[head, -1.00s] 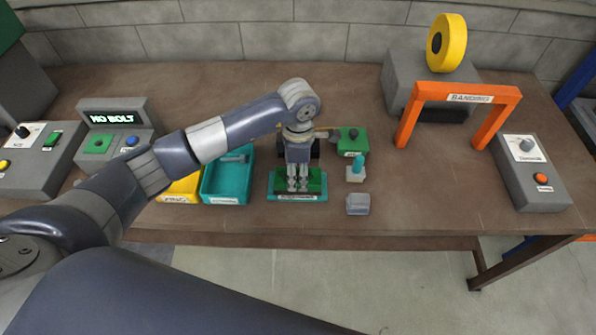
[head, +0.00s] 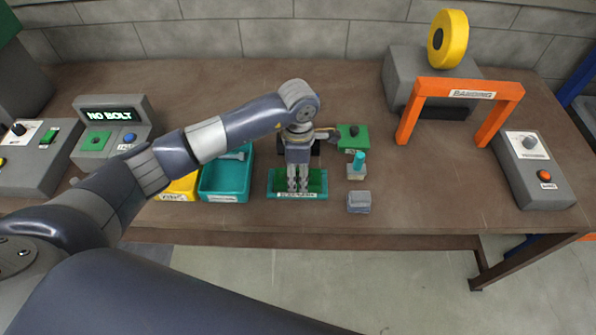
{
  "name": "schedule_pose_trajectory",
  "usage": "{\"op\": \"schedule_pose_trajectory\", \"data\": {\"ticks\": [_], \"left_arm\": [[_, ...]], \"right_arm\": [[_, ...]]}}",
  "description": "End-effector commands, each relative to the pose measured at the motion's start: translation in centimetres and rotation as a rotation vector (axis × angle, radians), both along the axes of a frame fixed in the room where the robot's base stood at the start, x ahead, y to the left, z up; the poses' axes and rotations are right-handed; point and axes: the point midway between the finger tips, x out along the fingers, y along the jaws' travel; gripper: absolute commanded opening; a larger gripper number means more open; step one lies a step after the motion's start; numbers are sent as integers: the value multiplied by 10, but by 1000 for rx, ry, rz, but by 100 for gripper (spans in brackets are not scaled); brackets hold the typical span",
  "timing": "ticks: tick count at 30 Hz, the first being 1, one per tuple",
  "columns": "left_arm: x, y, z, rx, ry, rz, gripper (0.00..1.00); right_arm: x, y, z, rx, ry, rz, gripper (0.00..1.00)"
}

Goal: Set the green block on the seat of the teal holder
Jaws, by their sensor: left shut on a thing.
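The teal holder (head: 271,195) lies near the front edge of the table, with a label on its front. The green block (head: 317,184) is at the holder, inside its teal border as seen from above. My left gripper (head: 298,188) points straight down over the middle of the holder and is shut on the green block. The fingers cover the block's middle. I cannot tell whether its underside rests fully on the seat. My right gripper does not show.
A teal bin (head: 224,184) and a yellow bin (head: 179,188) stand left of the holder. A green box with a black knob (head: 353,136), a small teal-topped piece (head: 357,166) and a grey block (head: 359,202) stand to the right. An orange arch (head: 462,91) stands further right.

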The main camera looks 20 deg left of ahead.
Motion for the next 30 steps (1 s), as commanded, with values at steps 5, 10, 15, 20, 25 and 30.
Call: {"op": "schedule_pose_trajectory", "data": {"ticks": [5, 10, 15, 20, 25, 30], "left_arm": [[1, 0, -5, -1, -2, 0, 2], [1, 0, -6, -1, -2, 1, 61], [0, 0, -7, -1, -1, 0, 69], [-1, 0, -8, 1, 1, 0, 69], [0, 0, 2, 0, -1, -1, 69], [2, 1, 34, 1, -6, 0, 69]], "right_arm": [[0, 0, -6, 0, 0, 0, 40], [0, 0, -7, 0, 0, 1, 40], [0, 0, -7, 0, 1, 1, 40], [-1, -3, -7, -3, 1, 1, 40], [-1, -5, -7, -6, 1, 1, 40], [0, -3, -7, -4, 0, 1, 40]]}}
